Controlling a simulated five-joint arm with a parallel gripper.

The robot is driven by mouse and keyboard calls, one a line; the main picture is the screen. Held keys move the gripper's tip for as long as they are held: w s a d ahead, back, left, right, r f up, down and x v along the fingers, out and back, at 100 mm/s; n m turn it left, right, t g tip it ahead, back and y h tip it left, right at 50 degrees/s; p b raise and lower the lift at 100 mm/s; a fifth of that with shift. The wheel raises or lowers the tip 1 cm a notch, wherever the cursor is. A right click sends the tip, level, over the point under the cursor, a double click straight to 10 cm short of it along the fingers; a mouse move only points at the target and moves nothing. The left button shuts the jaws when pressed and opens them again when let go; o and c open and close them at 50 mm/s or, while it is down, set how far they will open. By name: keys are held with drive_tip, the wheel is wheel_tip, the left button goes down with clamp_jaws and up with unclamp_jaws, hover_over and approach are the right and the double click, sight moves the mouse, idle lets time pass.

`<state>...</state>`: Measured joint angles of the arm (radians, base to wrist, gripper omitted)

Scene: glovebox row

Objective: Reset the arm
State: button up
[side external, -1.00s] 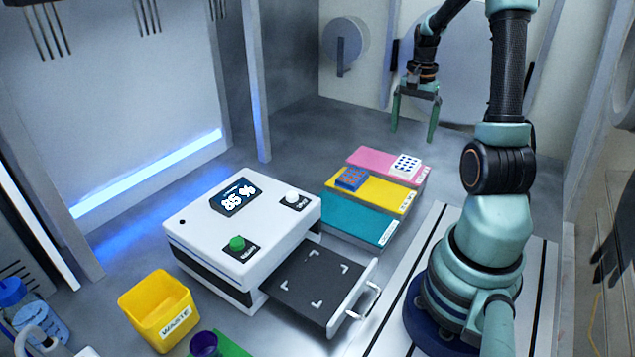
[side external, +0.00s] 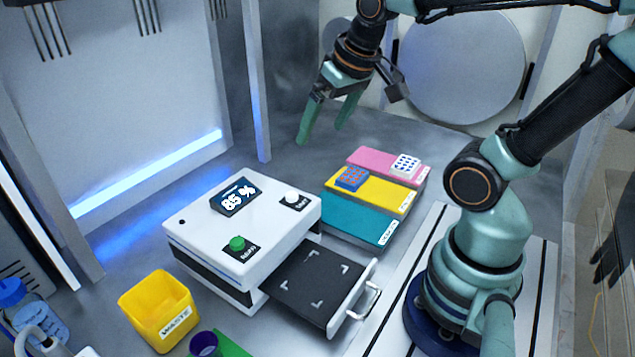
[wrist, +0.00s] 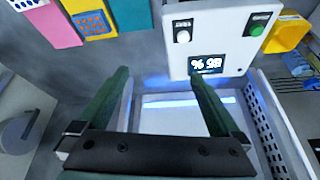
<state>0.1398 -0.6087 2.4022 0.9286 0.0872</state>
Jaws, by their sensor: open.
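My gripper (side external: 322,138) hangs in the air behind the white machine and the coloured pads in the side view. Its two green fingers are apart with nothing between them. In the wrist view, my gripper (wrist: 165,85) also shows its fingers spread over bare grey floor and part of the wall. My arm reaches over from its base at the right and is bent high above the floor.
A white machine (side external: 215,265) reads 85 %, with its dark drawer (side external: 305,285) pulled out. Teal, yellow and pink pads (side external: 350,217) lie beside it; a blue block (side external: 351,178) and a white block (side external: 405,165) rest there. A yellow waste bin (side external: 160,310) stands front left.

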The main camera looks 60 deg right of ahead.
drive_tip(key=a+n, duration=0.1)
drive_tip(key=a, duration=0.1)
drive_tip(key=s+a+n, duration=0.1)
drive_tip(key=a, duration=0.1)
drive_tip(key=shift+s+a+n+t+y, duration=0.1)
drive_tip(key=shift+a+n+t+y, duration=0.05)
drive_tip(key=shift+n+t+y, duration=0.2)
